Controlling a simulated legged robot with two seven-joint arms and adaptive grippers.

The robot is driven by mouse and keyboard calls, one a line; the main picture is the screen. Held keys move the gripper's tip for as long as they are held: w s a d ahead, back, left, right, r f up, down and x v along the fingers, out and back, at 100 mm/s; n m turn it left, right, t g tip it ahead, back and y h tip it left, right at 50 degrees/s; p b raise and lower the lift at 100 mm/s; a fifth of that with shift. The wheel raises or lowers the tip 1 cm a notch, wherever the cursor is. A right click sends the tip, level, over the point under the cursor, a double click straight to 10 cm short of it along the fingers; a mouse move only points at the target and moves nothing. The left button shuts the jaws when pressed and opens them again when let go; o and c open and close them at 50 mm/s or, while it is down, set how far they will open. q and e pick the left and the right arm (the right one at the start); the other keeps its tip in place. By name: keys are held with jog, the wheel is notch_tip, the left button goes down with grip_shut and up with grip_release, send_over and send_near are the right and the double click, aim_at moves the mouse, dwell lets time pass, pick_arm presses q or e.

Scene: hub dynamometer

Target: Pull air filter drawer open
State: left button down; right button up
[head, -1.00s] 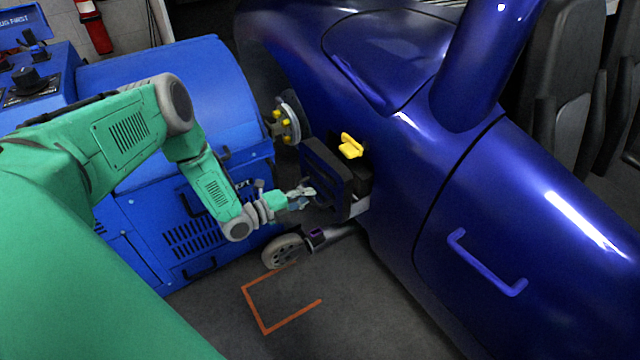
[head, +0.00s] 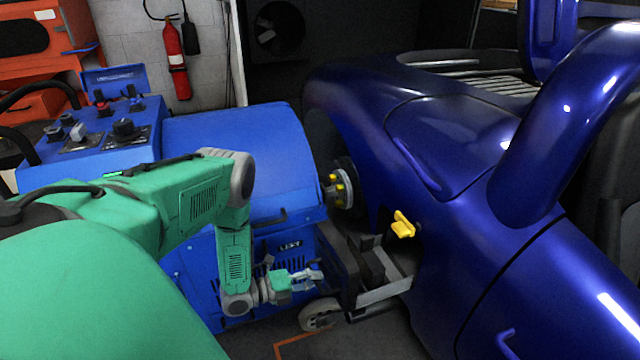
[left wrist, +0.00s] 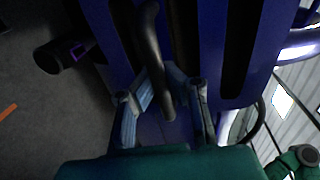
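The air filter drawer (head: 384,293) sticks out to the left from the side of the dark blue car (head: 450,190). Its dark front panel (head: 336,262) stands away from the body, and the grey tray with dark contents shows behind it. My left gripper (head: 318,275) is at the outer face of this panel. In the left wrist view its fingers (left wrist: 172,85) converge on the drawer's dark bar handle (left wrist: 149,35) and look shut on it, though the tips are partly hidden. My right gripper is not in view.
A yellow knob (head: 402,225) sits on the car just above the drawer. A hub with yellow nuts (head: 341,190) and the blue dynamometer (head: 240,150) are close behind and left. A small wheel (head: 320,315) stands on the floor below.

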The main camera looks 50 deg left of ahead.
pick_arm(q)
jog(key=shift+s+d+f, duration=0.3)
jog(key=shift+s+d, duration=0.05)
jog(key=c, duration=1.6)
grip_release()
jog(key=shift+o, duration=0.2)
jog(key=shift+w+r, duration=0.1)
jog(key=shift+w, duration=0.05)
jog(key=shift+a, duration=0.1)
jog(key=v, duration=1.2)
jog(key=shift+w, duration=0.1)
